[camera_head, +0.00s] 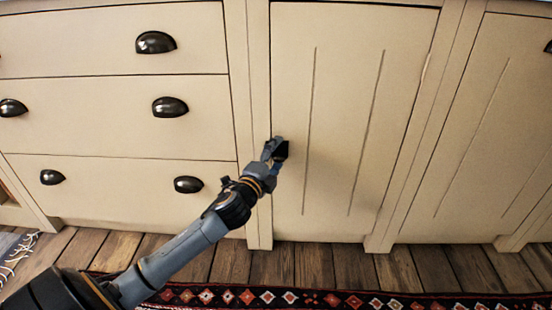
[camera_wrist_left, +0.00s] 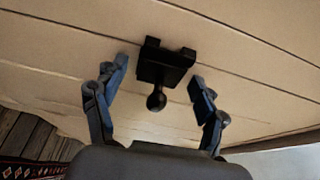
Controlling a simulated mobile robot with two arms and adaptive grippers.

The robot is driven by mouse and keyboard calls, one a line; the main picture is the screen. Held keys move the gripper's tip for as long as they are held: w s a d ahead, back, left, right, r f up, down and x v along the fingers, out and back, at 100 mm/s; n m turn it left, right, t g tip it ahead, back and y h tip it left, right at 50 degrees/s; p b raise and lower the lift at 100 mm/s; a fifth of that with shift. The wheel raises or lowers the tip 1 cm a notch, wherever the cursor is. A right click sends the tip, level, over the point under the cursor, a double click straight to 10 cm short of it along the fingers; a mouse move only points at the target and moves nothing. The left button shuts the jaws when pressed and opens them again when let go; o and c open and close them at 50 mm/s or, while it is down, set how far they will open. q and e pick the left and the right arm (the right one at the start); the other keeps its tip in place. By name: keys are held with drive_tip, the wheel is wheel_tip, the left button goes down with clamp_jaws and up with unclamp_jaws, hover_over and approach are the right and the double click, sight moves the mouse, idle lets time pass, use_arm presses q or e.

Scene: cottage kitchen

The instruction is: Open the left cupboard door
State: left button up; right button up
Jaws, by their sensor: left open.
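The left cupboard door (camera_head: 345,110) is a cream panel with two vertical grooves, and it looks closed. My left gripper (camera_head: 274,150) is at the door's left edge, about mid-height. A small dark handle (camera_head: 282,150) shows at the gripper's tip, partly hidden by it. In the left wrist view, the black handle (camera_wrist_left: 157,101), a square plate with a round knob, lies between the two spread fingers of the left gripper (camera_wrist_left: 159,76). A gap shows on each side of the knob, and the fingers do not grip it. My right gripper is not in view.
Drawers with dark cup pulls (camera_head: 155,42) stand left of the door. Another cupboard door (camera_head: 490,130) is at the right, its dark handle (camera_head: 548,47) at the picture's edge. A patterned rug (camera_head: 330,299) lies on the wooden floor (camera_head: 330,265) in front.

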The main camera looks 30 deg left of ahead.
use_arm(q)
clamp_jaws()
idle(0.4)
